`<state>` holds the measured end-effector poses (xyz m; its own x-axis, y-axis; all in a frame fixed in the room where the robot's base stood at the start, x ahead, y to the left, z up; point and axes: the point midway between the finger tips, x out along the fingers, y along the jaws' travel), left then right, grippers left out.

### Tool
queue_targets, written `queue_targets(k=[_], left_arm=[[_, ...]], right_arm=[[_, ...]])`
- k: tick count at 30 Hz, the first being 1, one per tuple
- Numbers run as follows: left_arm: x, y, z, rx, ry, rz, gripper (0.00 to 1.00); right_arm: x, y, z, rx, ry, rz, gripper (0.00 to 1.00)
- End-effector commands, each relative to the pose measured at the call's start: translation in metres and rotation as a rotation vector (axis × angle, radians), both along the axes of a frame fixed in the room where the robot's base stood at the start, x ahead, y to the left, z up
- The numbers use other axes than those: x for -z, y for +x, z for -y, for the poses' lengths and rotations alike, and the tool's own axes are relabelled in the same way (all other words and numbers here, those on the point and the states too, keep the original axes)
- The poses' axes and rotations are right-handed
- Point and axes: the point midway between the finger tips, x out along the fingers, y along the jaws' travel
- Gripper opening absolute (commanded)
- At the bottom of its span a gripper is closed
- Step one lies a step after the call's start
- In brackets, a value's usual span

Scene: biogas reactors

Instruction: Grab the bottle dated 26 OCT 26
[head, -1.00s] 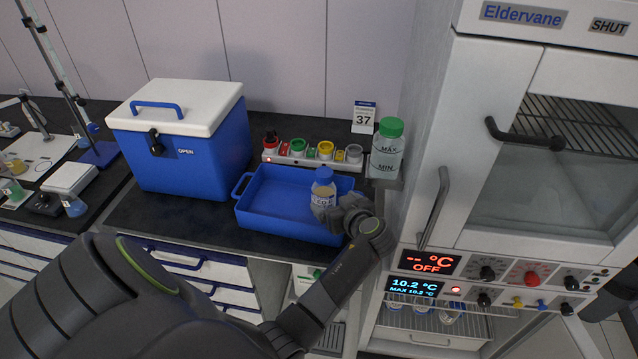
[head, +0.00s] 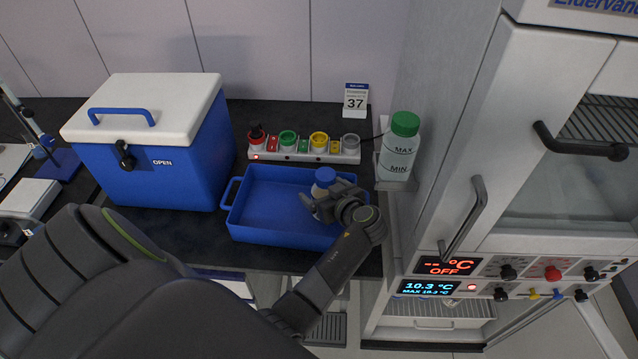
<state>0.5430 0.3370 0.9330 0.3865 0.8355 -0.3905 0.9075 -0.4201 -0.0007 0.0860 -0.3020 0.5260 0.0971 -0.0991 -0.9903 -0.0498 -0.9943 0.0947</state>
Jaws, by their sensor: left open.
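A small bottle with a blue cap (head: 325,176) stands upright at the right side of the blue tray (head: 238,222). My left gripper (head: 314,206) is open and right at the bottle, over the tray. The gripper's fingers and wrist cover most of the bottle's body and label, so no date can be read. I cannot tell whether the fingers touch the bottle. My right gripper is not in view.
A blue cool box (head: 165,180) with a white lid stands left of the tray. A rack with coloured holders (head: 300,155) lies behind it. A green-capped bottle (head: 400,150) stands at the right, beside the white cabinet (head: 455,130). A calendar card (head: 355,102) reads 37.

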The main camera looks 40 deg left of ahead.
Motion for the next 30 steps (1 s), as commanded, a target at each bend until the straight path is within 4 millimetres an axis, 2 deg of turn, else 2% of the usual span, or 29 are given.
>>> queue_targets(k=[3, 5, 7, 12, 14, 17, 21, 25, 30], left_arm=[[0.001, -0.001, 0.001, -0.001, -0.001, -0.001, 0.87], [0.001, -0.001, 0.001, -0.001, -0.001, -0.001, 0.87], [0.001, -0.001, 0.001, -0.001, -0.001, -0.001, 0.87], [0.001, -0.001, 0.001, -0.001, 0.000, 0.000, 0.65], [0.001, -0.001, 0.001, -0.001, 0.000, 0.000, 0.57], [0.001, -0.001, 0.001, -0.001, -0.001, -0.001, 0.44], [0.002, -0.001, 0.001, -0.001, -0.001, -0.002, 0.26], [0.001, -0.001, 0.001, -0.001, -0.001, -0.001, 0.26], [0.001, -0.001, 0.001, -0.002, -0.001, -0.002, 0.26]], right_arm=[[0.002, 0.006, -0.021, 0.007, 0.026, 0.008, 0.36], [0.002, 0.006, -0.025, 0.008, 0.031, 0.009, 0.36], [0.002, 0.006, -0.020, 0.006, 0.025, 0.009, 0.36], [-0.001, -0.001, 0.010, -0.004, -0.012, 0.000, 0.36], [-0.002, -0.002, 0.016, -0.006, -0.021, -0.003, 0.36], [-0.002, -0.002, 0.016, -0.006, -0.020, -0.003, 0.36], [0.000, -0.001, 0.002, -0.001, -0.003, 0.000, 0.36], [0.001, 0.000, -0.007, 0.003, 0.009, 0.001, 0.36], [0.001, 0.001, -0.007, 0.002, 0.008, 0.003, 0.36]])
